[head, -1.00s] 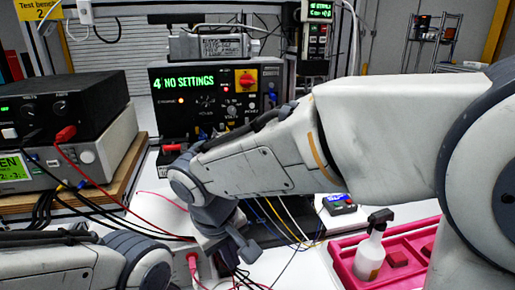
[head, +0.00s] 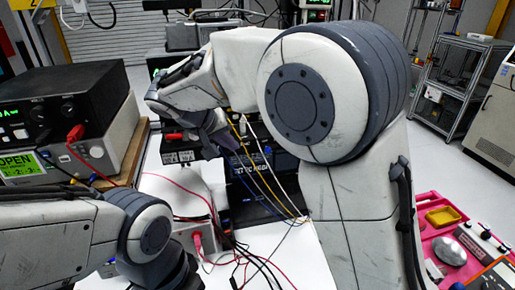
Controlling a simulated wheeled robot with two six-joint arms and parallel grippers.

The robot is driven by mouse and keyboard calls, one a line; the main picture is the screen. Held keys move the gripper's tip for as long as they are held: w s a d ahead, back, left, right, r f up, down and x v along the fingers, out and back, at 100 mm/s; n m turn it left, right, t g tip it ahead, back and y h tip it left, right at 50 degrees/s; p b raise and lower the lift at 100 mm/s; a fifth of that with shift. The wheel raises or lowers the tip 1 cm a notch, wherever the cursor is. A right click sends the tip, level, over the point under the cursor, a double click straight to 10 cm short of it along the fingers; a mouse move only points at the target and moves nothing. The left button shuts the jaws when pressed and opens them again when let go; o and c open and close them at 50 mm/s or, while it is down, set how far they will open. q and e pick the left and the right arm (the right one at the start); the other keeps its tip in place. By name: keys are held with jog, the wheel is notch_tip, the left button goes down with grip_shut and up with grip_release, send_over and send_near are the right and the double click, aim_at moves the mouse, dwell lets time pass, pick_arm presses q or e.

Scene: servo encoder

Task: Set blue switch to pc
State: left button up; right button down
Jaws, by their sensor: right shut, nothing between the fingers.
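I cannot make out a blue switch in the head view; my right arm covers much of the middle and back of the bench. My right gripper (head: 222,144) is shut and empty, pointing down in front of a dark device with blue lettering (head: 250,161). I cannot tell whether it touches that device. A small box with a red top part (head: 178,150) stands just left of the gripper. My left forearm lies at the lower left, and its fingers are out of the picture.
Black and grey instruments (head: 60,118) stand at the left, with a green-lit OPEN display (head: 20,164). Red, black, yellow and white cables cross the bench near my right gripper. A pink tray (head: 432,205) lies at the right. The white bench front (head: 290,262) is partly clear.

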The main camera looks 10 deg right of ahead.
aim_at(267, 149)
pick_arm(q)
notch_tip(267, 149, up, 5)
jog(key=p, duration=0.4)
pick_arm(e)
jog(key=w+d+f, duration=0.3)
jog(key=d+f, duration=0.2)
jog(key=d, duration=0.2)
jog(key=shift+w+d+f, duration=0.3)
jog(key=shift+d, duration=0.05)
